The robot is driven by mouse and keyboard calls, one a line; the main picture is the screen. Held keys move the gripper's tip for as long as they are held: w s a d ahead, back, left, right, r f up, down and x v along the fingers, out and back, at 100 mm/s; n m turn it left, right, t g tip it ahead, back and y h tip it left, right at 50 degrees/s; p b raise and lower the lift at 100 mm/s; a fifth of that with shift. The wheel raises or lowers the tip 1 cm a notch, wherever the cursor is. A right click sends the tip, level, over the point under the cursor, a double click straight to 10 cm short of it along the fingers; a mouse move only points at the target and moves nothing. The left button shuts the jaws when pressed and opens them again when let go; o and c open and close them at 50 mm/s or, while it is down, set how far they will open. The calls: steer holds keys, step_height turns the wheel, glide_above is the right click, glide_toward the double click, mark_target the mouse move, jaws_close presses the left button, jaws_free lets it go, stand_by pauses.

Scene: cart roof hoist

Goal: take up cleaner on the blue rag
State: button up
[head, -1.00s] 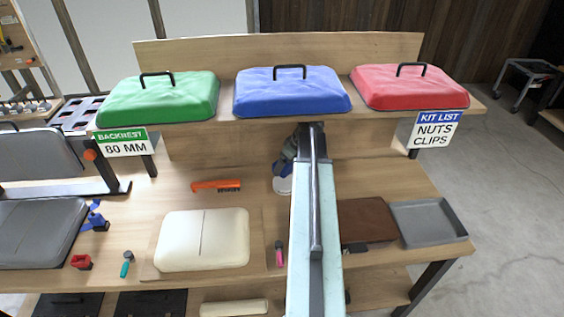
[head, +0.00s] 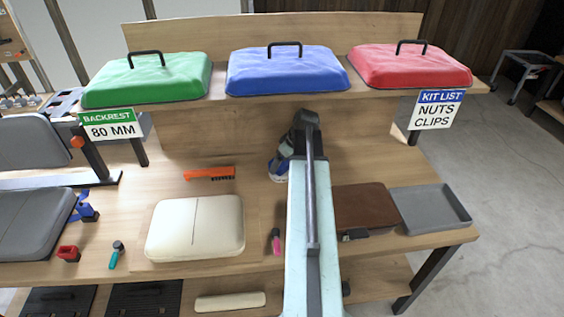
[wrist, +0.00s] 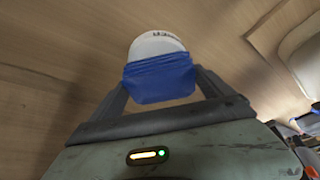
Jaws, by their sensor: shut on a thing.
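My gripper (wrist: 160,92) is shut on the blue rag (wrist: 158,80), which is bunched between the fingers. A white round tub (wrist: 155,44) with dark lettering shows just beyond the rag in the wrist view. The rag overlaps the tub's near side there; I cannot tell whether they touch. The inside of the tub and any cleaner are hidden. In the head view the blue rag (head: 279,167) and a bit of white show low over the bench, left of my arm, which hides most of the gripper.
The wooden bench (head: 150,185) holds an orange brush (head: 209,173), a cream cushion (head: 196,226), a pink-handled tool (head: 276,240), a brown pad (head: 362,207) and a grey tray (head: 430,208). Green, blue (head: 286,72) and red cushions lie on the shelf above.

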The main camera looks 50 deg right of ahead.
steer(key=shift+f+b, duration=0.55)
stand_by(1.6)
step_height(320, 180, up, 7)
steer(key=p, duration=0.7)
steer(key=shift+r, duration=0.1)
steer(key=shift+s, duration=0.1)
stand_by(0.4)
